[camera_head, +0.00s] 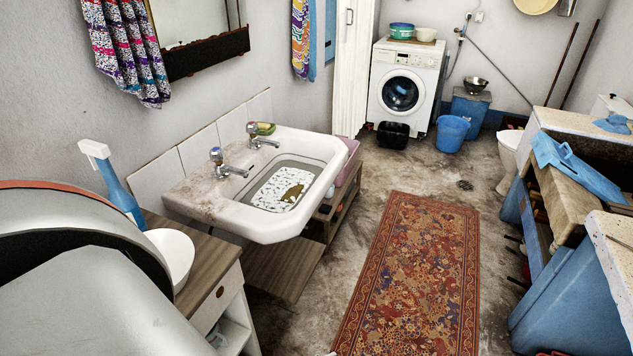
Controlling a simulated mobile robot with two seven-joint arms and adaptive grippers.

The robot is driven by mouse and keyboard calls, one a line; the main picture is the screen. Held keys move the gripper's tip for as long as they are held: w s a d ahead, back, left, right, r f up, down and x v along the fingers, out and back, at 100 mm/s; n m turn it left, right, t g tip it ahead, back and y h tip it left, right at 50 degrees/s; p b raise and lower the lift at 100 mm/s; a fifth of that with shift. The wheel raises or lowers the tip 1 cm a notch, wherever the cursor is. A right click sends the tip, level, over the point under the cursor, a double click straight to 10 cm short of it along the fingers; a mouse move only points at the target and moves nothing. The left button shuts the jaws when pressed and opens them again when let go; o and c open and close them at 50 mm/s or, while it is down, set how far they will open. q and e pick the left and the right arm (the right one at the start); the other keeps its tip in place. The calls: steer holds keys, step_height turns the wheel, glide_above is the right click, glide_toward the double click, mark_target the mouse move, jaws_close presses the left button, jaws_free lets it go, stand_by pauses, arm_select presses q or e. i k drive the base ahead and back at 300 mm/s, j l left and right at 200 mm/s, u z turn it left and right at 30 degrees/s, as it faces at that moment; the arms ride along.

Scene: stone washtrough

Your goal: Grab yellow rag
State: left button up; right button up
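An olive-yellow patch (292,192), which may be the yellow rag, shows in the white washbasin (285,234) at centre left. It lies amid a white speckled patch (268,194) that looks like foam or cloth; I cannot tell which. A small yellow piece (264,126) sits on a green dish at the basin's back rim, and looks like a sponge or soap. A large grey part of my own left arm fills the lower left. Neither of my grippers shows.
Two taps (222,163) rise at the basin's wall side. A wooden cabinet (215,268) with a white bowl (174,258) and a blue spray bottle (118,190) stands nearer. A patterned rug (415,270) lies on open floor. A stone trough with a blue cloth (572,166) is right.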

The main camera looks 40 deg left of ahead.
mark_target(291, 196)
steer(key=i+u, duration=0.2)
steer(key=i, duration=0.2)
steer(key=i+l+u, duration=0.25)
steer(key=i, duration=0.2)
steer(key=i+l+u, duration=0.2)
steer(key=i, duration=0.2)
steer(key=i+l+u, duration=0.1)
steer(key=u, duration=0.25)
steer(key=i+l+u, duration=0.2)
steer(key=u, duration=0.2)
steer(key=i+l+u, duration=0.35)
steer(key=k+j, duration=0.05)
steer(key=j, duration=0.05)
